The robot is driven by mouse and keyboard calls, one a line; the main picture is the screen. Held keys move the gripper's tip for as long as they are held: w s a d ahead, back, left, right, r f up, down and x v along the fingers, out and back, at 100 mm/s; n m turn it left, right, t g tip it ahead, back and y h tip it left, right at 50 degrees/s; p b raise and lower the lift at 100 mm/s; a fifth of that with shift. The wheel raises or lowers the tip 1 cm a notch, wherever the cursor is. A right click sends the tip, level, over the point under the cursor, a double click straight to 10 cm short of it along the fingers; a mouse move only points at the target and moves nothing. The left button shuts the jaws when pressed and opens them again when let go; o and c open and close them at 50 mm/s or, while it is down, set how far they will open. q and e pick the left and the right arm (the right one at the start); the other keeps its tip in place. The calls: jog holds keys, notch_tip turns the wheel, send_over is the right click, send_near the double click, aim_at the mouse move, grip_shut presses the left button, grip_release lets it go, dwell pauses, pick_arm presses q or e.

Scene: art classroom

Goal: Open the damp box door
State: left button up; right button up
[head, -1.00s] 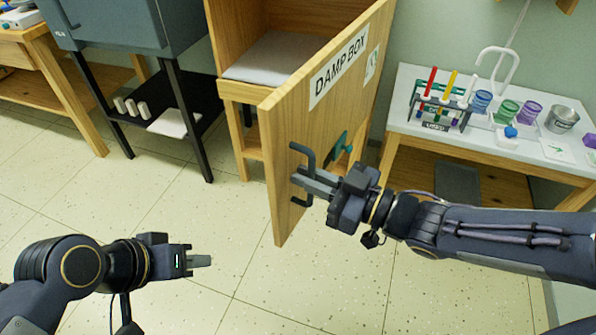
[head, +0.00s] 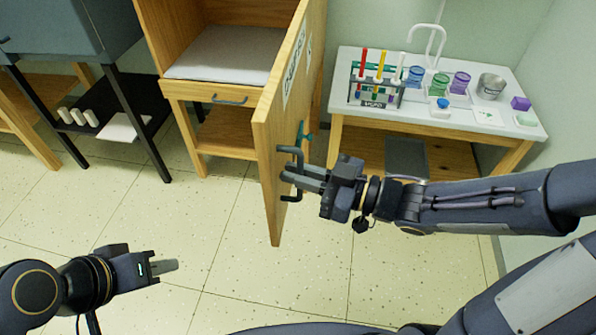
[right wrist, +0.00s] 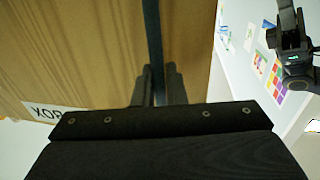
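The damp box door (head: 290,110) is a wooden panel with a sign, swung wide open and seen nearly edge-on. A dark bar handle (head: 297,152) stands out from its outer face. My right gripper (head: 292,175) is shut on that handle. The right wrist view shows the dark handle bar (right wrist: 153,40) running between the fingers (right wrist: 158,88), with the wooden door face and part of its sign (right wrist: 45,112) behind. The damp box (head: 170,40) stands open, with a pale slab (head: 222,55) inside. My left gripper (head: 165,267) is empty and shut, low over the floor.
A drawer with a handle (head: 230,100) and an open shelf are below the box. A white-topped table (head: 345,82) with test tubes, beakers and a metal bucket (head: 490,86) stands to the right. A dark stand (head: 125,105) is at left. The front floor is clear.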

jog(key=o, duration=0.3)
jog(key=shift+d, duration=0.1)
jog(key=shift+p+v, duration=0.85)
jog(key=shift+v, duration=2.95)
